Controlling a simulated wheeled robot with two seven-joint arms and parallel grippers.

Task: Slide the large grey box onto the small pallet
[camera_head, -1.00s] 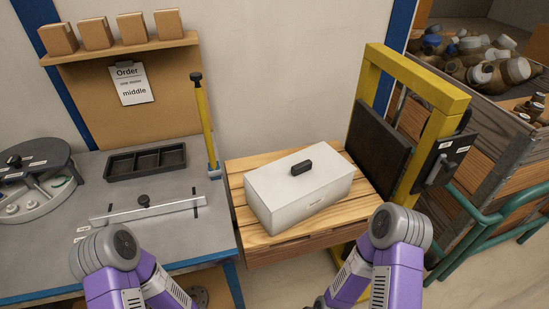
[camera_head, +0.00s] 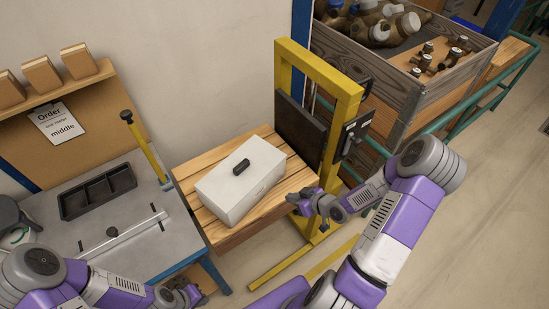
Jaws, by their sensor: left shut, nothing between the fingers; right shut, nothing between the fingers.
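The large grey box (camera_head: 228,188), pale with a black handle on its lid, sits upright on the small wooden pallet (camera_head: 281,183). The pallet's slats show around the box. My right gripper (camera_head: 292,204) is shut and empty, beside the pallet's right front corner and apart from the box as far as I can see. My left gripper (camera_head: 199,300) is shut and empty, low at the bottom edge near the front of the grey workbench, partly cut off by the frame.
A yellow frame (camera_head: 346,94) with a dark panel (camera_head: 298,130) stands right of the pallet. The grey workbench (camera_head: 140,245) with a black tray (camera_head: 97,193) is at left. A wooden crate (camera_head: 395,98) of meters and green rails stand behind right. Floor at right is clear.

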